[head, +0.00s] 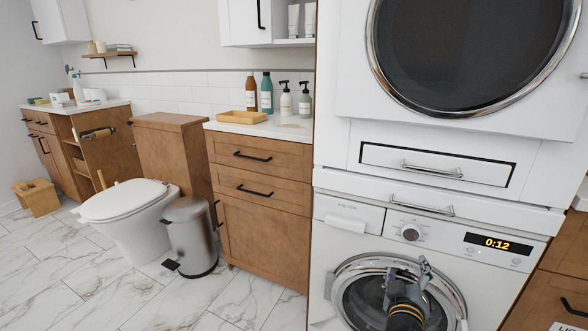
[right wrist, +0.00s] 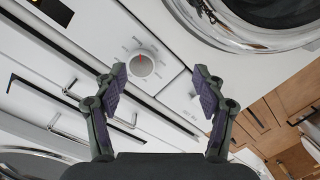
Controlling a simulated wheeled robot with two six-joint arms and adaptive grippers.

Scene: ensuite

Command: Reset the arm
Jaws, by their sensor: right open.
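My right gripper (head: 410,277) is in front of the washing machine's round door (head: 345,297) in the head view, low and right of centre. In the right wrist view its two fingers (right wrist: 159,76) are spread apart with nothing between them. The same dial (head: 411,232) sits above the gripper in the head view. My left gripper is in neither view.
A dryer (head: 345,155) is stacked above the washer, with handles (head: 432,169) sticking out. A wooden cabinet (head: 262,220), a steel bin (head: 190,238) and a toilet (head: 140,225) stand left. The marble floor (head: 90,290) is clear at the front left.

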